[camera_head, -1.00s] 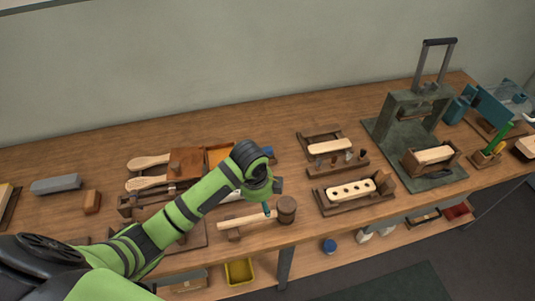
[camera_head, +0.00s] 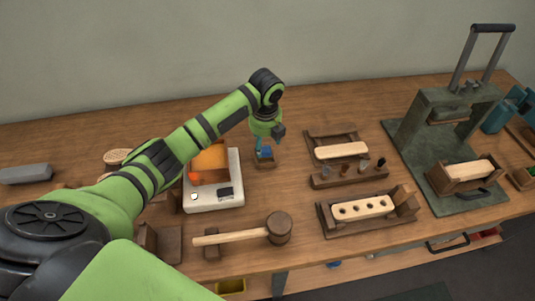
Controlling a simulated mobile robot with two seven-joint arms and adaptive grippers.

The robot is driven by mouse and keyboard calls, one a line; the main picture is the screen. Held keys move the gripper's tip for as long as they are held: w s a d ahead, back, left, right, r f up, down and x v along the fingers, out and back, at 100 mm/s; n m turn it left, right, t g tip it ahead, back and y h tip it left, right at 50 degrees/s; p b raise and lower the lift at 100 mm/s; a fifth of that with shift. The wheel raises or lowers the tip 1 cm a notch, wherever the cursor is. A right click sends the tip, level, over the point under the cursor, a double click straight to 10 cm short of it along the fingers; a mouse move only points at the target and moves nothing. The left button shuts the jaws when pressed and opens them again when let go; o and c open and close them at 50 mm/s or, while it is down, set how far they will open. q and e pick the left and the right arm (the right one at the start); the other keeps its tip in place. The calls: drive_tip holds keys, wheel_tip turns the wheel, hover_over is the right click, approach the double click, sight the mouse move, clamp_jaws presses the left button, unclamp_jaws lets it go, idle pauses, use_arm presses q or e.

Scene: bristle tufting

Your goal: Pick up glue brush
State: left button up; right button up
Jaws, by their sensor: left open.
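My left gripper (camera_head: 268,141) points down at the end of the green arm, near the middle of the bench. It is open, just above a small brown holder (camera_head: 265,161) with a blue part (camera_head: 264,150) in it. The fingertips are small and partly merge with the blue part, so I cannot tell whether they touch it. I cannot make out the glue brush for certain; it may be at this holder, partly hidden by the gripper. My right gripper is out of view.
A mallet (camera_head: 278,229) lies in front. Wooden racks with a pale block (camera_head: 341,150) and a drilled block (camera_head: 362,208) are to the right, before a green press (camera_head: 440,125).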

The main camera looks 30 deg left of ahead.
sight(265, 149)
use_arm(q)
wheel_tip(265, 149, down, 2)
drive_tip(key=shift+f+p, duration=0.1)
drive_tip(key=shift+p, duration=0.3)
drive_tip(key=f, duration=0.3)
drive_tip(key=shift+w, duration=0.25)
drive_tip(key=shift+w+a+f, duration=0.1)
drive_tip(key=shift+f, duration=0.1)
drive_tip(key=shift+r, duration=0.1)
drive_tip(key=c, duration=1.2)
drive_tip(key=shift+c, duration=0.2)
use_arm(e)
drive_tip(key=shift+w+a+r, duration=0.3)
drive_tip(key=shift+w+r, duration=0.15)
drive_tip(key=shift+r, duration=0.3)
